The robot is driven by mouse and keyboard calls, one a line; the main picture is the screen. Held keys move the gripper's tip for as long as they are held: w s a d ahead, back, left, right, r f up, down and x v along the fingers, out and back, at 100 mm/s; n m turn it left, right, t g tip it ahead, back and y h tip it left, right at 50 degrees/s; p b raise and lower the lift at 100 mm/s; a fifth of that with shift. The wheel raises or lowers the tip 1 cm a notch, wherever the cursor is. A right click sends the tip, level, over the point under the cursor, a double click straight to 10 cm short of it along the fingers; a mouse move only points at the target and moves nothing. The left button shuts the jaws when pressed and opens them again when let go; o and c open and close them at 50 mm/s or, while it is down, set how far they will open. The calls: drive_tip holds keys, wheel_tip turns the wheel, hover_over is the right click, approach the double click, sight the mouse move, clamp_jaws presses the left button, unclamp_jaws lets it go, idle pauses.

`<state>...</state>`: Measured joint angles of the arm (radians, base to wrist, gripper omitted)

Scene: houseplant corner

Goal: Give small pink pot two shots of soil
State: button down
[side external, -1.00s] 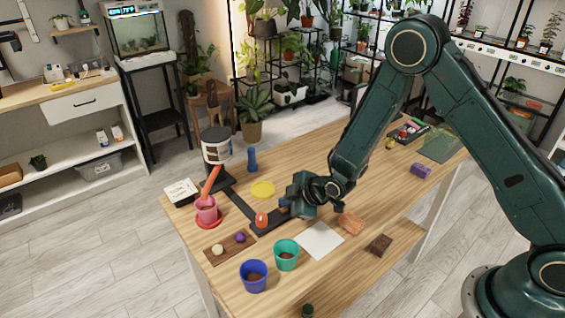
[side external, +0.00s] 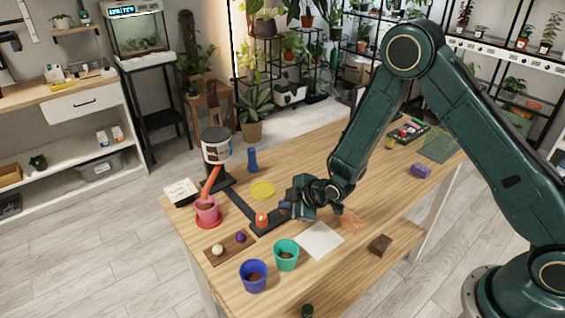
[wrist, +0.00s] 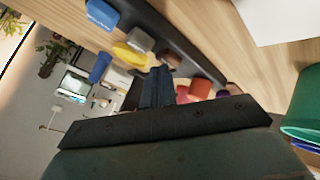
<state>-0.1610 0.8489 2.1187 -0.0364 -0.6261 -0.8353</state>
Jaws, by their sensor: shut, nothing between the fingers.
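The small pink pot (side external: 206,215) stands upright on a red saucer (side external: 208,224), with brown soil showing inside. A white and dark soil canister (side external: 216,150) stands behind it, its orange chute (side external: 211,181) slanting down over the pot's mouth. A dark bar (side external: 243,207) runs along the table from the canister's base to an orange-red button (side external: 262,219). My gripper (side external: 284,208) is low over the table, just right of the button, apparently apart from it.
A blue pot (side external: 254,280) and a teal pot (side external: 287,259) stand at the front. A wooden tray (side external: 221,253) holds a white and a purple ball. A white sheet (side external: 320,241), yellow disc (side external: 263,190) and blue bottle (side external: 252,160) lie or stand near my gripper.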

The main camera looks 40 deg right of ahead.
sight(287, 211)
drive_tip(key=shift+r, duration=0.1)
idle(0.4)
drive_tip(key=shift+r, duration=0.8)
drive_tip(key=shift+r, duration=0.15)
drive_tip(key=shift+r, duration=2.35)
drive_tip(key=shift+r, duration=0.1)
